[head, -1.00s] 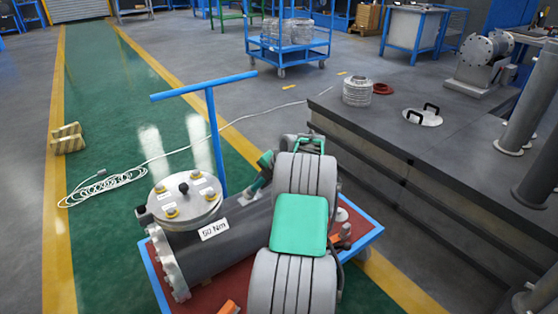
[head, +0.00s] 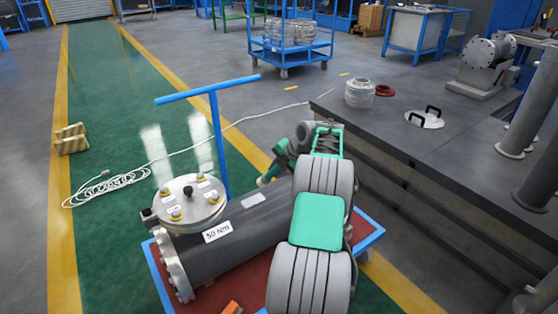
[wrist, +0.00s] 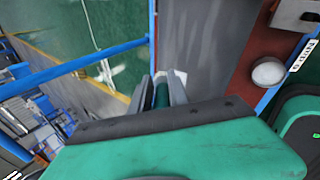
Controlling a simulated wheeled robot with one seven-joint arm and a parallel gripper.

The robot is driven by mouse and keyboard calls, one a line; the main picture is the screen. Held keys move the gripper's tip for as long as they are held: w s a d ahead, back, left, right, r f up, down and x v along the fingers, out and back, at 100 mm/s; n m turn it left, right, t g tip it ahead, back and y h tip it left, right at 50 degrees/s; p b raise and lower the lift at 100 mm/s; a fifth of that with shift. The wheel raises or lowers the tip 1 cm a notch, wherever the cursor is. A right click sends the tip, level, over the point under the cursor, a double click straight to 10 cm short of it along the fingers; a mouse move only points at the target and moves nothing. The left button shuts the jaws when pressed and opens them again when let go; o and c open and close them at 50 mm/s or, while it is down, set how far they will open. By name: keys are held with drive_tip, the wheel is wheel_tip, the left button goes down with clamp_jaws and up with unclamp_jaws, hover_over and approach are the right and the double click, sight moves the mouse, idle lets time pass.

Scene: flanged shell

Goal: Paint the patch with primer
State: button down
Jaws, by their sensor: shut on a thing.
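The shell is a dark grey cylinder (head: 235,240) lying on a cart, with a bolted flange at its left end. A pale rectangular patch (head: 253,200) shows on its upper side, near my gripper. My gripper (head: 266,180) is above the shell, just right of the patch; contact cannot be told. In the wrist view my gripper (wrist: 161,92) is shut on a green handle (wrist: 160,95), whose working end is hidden. A small whitish area shows beyond the fingers; I cannot tell whether it is the patch or the tool's tip.
The cart has a red deck (wrist: 248,80), a blue rim and a blue push bar (head: 208,90). A round white-topped thing (wrist: 269,72) stands on the deck. A dark workbench (head: 400,125) is at right. A white cable coil (head: 105,188) lies on the green floor.

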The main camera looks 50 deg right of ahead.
drive_tip(key=shift+r+p, duration=0.6)
drive_tip(key=shift+r, duration=1.05)
